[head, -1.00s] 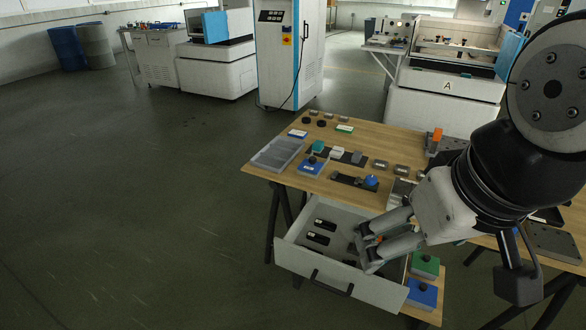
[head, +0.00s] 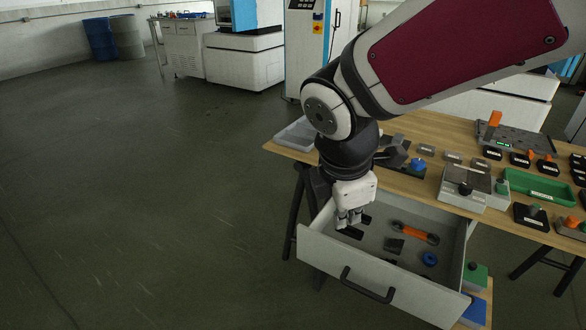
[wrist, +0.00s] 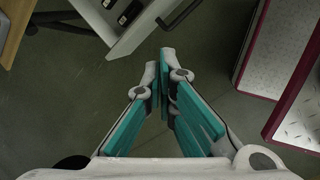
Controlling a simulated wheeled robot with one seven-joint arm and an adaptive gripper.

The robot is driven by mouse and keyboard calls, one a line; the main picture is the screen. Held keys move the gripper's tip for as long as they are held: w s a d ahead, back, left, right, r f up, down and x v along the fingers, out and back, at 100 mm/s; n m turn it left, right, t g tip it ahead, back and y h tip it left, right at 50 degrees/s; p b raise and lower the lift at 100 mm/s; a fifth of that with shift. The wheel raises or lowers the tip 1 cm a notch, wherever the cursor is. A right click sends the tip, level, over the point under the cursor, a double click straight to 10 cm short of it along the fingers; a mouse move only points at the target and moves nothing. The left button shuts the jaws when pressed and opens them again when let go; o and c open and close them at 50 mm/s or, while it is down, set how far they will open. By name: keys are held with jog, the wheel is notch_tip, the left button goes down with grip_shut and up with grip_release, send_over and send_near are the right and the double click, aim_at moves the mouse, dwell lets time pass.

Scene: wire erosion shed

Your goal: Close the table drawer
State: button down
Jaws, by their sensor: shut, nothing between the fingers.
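The table drawer (head: 380,278) is pulled well out from under the wooden table (head: 285,147), with a pale front panel and a black bar handle (head: 366,286). It also shows at the upper left of the wrist view, where its front panel (wrist: 128,42) and handle (wrist: 176,17) are partly cut off. My gripper (head: 349,220) is shut and empty, pointing down. In the head view it overlaps the drawer's left part. In the wrist view its fingertips (wrist: 164,62) are over the floor, just outside the drawer front and apart from the panel.
The drawer holds an orange-handled tool (head: 414,232), a blue ring (head: 429,259) and dark pieces. The tabletop carries a green tray (head: 540,188) and several small parts. Blue and green blocks sit below, right of the drawer. The floor (head: 150,220) at left is clear.

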jog(key=w+a+f+n+b, duration=0.3)
jog(key=a+f+n, duration=0.1)
jog(key=f+n, duration=0.15)
jog(key=w+a+f+n+b, duration=0.3)
jog(key=f+n, duration=0.1)
jog(key=f, duration=0.3)
jog(key=b, duration=0.5)
send_over(319, 246)
jog(key=s+a, duration=0.2)
jog(key=s, duration=0.1)
jog(key=shift+f, duration=4.45)
jog(key=shift+w+m+h, duration=0.1)
jog(key=shift+m+h, duration=0.15)
jog(key=shift+h, duration=0.05)
jog(key=shift+w+d+r+p, duration=0.1)
jog(key=shift+w+d+p, duration=0.3)
jog(key=shift+w+p, duration=0.25)
jog(key=w+d+p, duration=1)
jog(key=w+d, duration=0.2)
jog(key=w, duration=0.5)
jog(key=shift+d, duration=0.15)
jog(key=shift+s, duration=0.1)
